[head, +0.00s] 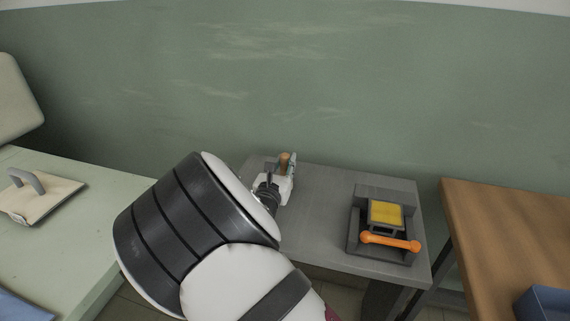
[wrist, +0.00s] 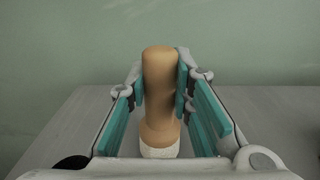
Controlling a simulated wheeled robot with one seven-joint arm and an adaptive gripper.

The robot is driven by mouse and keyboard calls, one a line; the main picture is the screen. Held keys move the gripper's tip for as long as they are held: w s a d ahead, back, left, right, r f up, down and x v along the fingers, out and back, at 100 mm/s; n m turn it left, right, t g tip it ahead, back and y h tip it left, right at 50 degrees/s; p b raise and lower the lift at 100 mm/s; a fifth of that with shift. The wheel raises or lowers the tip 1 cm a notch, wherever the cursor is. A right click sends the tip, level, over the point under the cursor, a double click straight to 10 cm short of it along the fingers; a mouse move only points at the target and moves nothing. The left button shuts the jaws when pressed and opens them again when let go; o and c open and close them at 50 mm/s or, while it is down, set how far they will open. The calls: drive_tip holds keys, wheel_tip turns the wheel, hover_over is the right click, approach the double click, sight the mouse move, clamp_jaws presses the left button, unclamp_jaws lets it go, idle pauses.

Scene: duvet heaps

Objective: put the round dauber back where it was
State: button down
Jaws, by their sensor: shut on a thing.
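The round dauber has a tan wooden handle (wrist: 160,85) and a white pad (wrist: 160,151) at its lower end. It stands upright between the teal-padded fingers of my gripper (wrist: 162,100). My gripper is shut on the handle. In the head view the dauber's tan top (head: 285,160) shows at the back left of the grey table (head: 315,215), with my gripper (head: 285,178) around it. My arm and gripper hide the lower part there. I cannot tell whether the pad touches the table.
A dark grey stepped holder (head: 372,190) on the table's right carries a yellow-topped block (head: 386,213) and an orange-handled tool (head: 390,242). A pale green bench (head: 75,230) with a grey-handled board (head: 45,193) is left. A wooden table (head: 510,220) with a blue bin (head: 545,303) is right. The grey table's middle is clear.

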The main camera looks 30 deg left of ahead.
drive_tip(key=shift+f, duration=0.1)
drive_tip(key=c, duration=1.4)
unclamp_jaws()
drive_tip(key=p+v, duration=0.1)
drive_tip(key=v, duration=1.1)
drive_tip(key=shift+d, duration=0.15)
